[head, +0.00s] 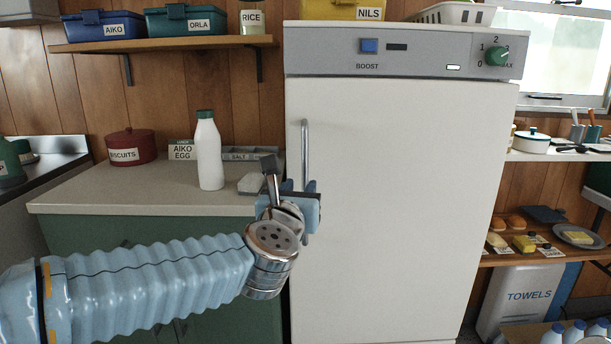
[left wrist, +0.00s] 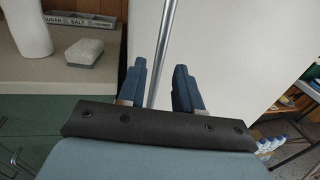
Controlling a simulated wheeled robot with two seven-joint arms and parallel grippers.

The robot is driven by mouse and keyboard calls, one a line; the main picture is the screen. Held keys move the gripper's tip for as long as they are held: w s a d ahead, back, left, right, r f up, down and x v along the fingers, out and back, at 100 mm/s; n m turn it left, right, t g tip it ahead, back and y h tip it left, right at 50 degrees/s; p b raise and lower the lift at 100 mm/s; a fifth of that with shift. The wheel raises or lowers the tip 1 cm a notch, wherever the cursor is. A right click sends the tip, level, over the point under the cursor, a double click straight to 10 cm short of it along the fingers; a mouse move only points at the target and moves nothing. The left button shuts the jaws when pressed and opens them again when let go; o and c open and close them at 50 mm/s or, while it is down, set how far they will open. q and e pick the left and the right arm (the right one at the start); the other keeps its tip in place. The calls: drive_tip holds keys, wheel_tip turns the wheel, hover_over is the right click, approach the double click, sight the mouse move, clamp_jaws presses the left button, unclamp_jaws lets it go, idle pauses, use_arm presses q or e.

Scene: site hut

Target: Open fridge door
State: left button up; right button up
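The white fridge door (head: 400,190) looks shut below the grey control panel in the head view. Its upright metal handle (head: 304,150) runs along the door's left side. My left gripper (head: 311,193) is at the lower part of the handle. In the left wrist view, the handle (left wrist: 164,45) passes between the two blue fingers, which stand apart on either side with gaps, so the gripper is open around it. The gripper hides part of the handle in the head view. My right gripper is not in view.
A counter (head: 90,190) with a white bottle (head: 208,150) and a grey-white block (head: 251,184) stands left of the fridge, close to my left arm. A yellow NILS box (head: 356,10) and a white basket (head: 450,13) sit on top. Shelves (head: 560,256) stand at right.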

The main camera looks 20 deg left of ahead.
sight(304, 180)
use_arm(q)
drive_tip(key=w, duration=0.4)
drive_tip(key=w+p, duration=0.1)
drive_tip(key=shift+w+a, duration=0.25)
drive_tip(key=shift+w, duration=0.15)
clamp_jaws()
